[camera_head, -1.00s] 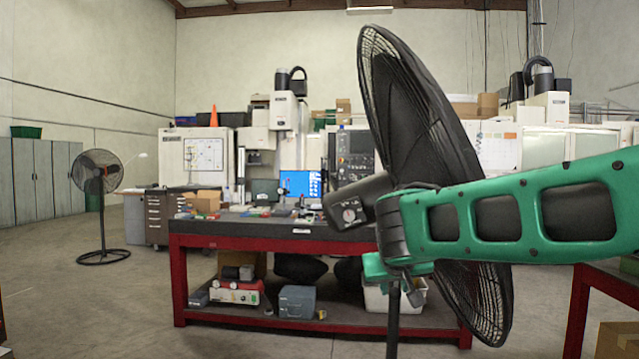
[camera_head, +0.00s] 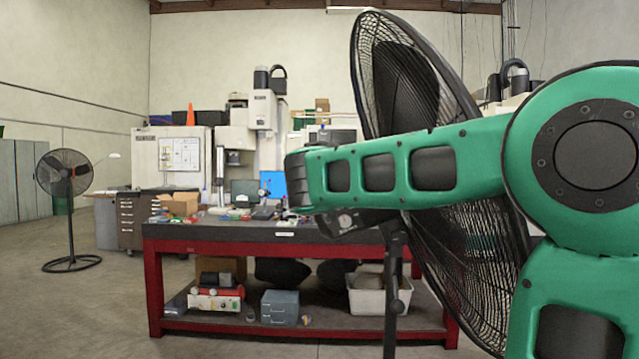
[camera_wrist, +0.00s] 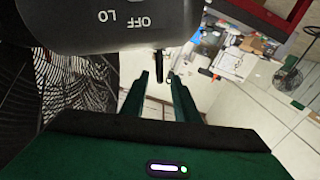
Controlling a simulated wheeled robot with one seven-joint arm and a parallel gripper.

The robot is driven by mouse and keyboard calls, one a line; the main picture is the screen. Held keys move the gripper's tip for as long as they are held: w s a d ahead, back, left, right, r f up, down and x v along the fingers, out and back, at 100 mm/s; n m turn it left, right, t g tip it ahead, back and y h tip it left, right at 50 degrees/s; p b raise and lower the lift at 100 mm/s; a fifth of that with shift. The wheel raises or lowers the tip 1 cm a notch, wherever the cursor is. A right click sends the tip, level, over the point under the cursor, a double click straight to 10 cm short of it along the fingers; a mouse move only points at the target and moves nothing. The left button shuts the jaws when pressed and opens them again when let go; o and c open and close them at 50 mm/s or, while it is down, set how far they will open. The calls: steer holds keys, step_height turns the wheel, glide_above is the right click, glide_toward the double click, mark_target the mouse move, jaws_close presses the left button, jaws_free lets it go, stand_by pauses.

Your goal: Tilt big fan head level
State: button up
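The big black fan (camera_head: 480,262) stands close in front of me, seen nearly edge-on in the head view. Its head is tilted, with the top of the grille leaning left and the bottom out to the right. Its motor housing (camera_head: 345,222) is partly hidden behind my green arm, and its pole (camera_head: 393,290) runs down below. In the wrist view the housing (camera_wrist: 120,22) with OFF and LO marks fills the top, and the grille (camera_wrist: 65,85) is at left. My gripper (camera_wrist: 159,78) is open just below the housing, a small dark stem showing between its fingertips. Contact is unclear.
A red-framed workbench (camera_head: 240,236) with tools and boxes stands behind the fan. A smaller pedestal fan (camera_head: 66,175) stands at far left. Machines line the back wall.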

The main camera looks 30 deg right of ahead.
steer(key=x, duration=0.6)
steer(key=shift+w+d, duration=0.15)
steer(key=shift+w, duration=0.1)
steer(key=shift+c, duration=0.7)
jaws_close()
